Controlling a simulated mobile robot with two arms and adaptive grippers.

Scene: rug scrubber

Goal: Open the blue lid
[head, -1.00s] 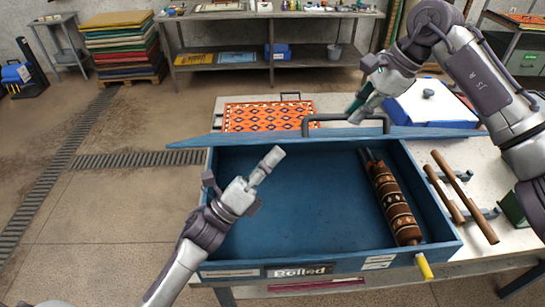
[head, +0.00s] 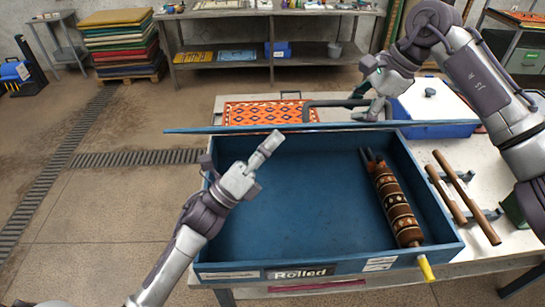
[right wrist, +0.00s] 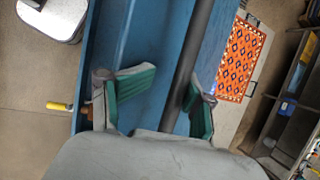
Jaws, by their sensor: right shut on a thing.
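The blue lid (head: 230,129) stands along the back of an open blue box (head: 300,262), seen nearly edge-on in the head view. Its dark grey bar handle (head: 335,103) rises behind the lid's edge. My right gripper (head: 372,110) is at the right end of this handle.
A patterned rolled rug (head: 397,205) lies inside the box on the right. An orange patterned rug (head: 270,112) lies behind the lid. A blue-and-white case (head: 430,105) and wooden rods (head: 465,200) are on the table to the right. Floor is clear at left.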

